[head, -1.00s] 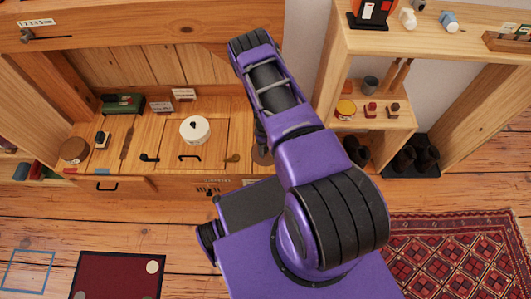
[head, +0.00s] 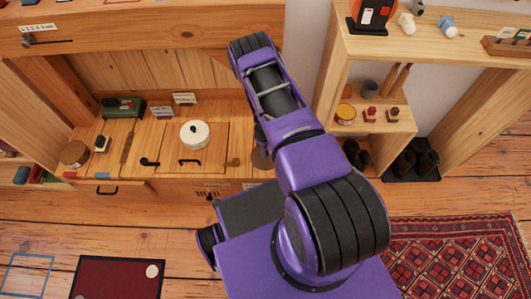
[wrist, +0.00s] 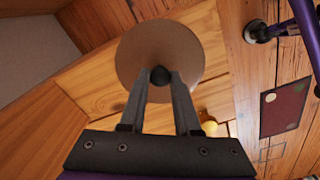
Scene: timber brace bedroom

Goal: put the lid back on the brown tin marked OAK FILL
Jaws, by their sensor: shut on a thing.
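My gripper (wrist: 160,80) is shut on the dark knob of a round tan-brown lid (wrist: 160,42) in the wrist view. The lid fills the space beyond the fingertips. In the head view only the lid's edge (head: 261,160) shows, by the right end of the wooden bench, and my arm hides the gripper. A round brown tin (head: 74,153) stands at the left end of the bench, well away from the lid. No marking on it can be read.
A white pot with a dark knob (head: 194,134) stands mid-bench, between the lid and the brown tin. A green box (head: 123,107), small cards and dark handles are around it. A shelf unit (head: 375,125) with small jars stands to the right of my arm.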

